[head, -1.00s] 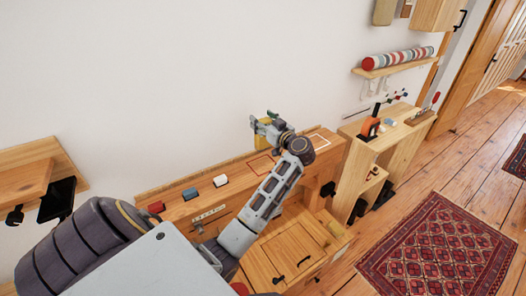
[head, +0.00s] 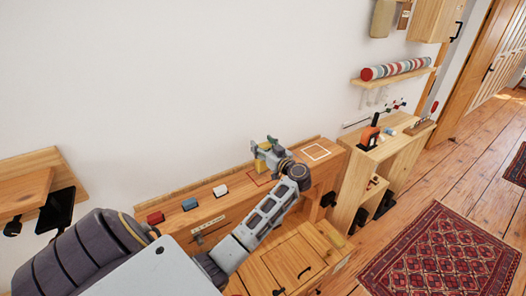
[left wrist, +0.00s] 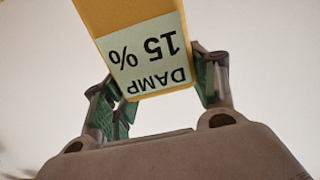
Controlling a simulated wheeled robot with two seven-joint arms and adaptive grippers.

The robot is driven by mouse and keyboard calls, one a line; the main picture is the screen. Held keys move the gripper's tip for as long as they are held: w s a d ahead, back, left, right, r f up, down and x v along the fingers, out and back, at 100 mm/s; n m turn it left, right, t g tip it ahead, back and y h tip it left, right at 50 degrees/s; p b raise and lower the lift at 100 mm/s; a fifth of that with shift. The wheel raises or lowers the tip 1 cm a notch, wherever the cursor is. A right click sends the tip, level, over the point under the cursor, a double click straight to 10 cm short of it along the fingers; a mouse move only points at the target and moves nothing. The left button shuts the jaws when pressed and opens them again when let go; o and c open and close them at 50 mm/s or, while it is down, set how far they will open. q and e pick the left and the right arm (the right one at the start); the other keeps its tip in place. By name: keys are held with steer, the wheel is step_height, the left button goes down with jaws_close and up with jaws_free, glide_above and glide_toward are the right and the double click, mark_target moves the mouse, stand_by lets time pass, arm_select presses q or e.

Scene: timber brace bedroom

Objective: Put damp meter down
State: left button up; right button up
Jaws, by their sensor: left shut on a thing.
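The damp meter (left wrist: 143,48) is a yellow block with a pale label reading "DAMP 15 %", upside down in the left wrist view. My left gripper (left wrist: 155,92) is shut on it, with a green-padded finger at each side. In the head view my left gripper (head: 268,150) is over the back of the wooden bench (head: 232,200), near a red outlined square (head: 257,179). Only a little yellow of the meter shows there, and I cannot tell whether it touches the bench. My right gripper is not in view.
Red (head: 156,218), blue (head: 189,204) and white (head: 220,191) blocks stand along the bench to the left. A white outlined square (head: 316,152) to the right is clear. A wooden stand (head: 385,150) with an orange-and-black tool (head: 369,136) is farther right. The wall rises behind.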

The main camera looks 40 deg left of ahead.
arm_select(q)
steer(key=shift+f, duration=1.2)
steer(key=o, duration=1)
steer(key=shift+f, duration=0.1)
steer(key=shift+o, duration=0.2)
steer(key=b+v, duration=0.1)
steer(key=v, duration=1.1)
steer(key=shift+r, duration=0.2)
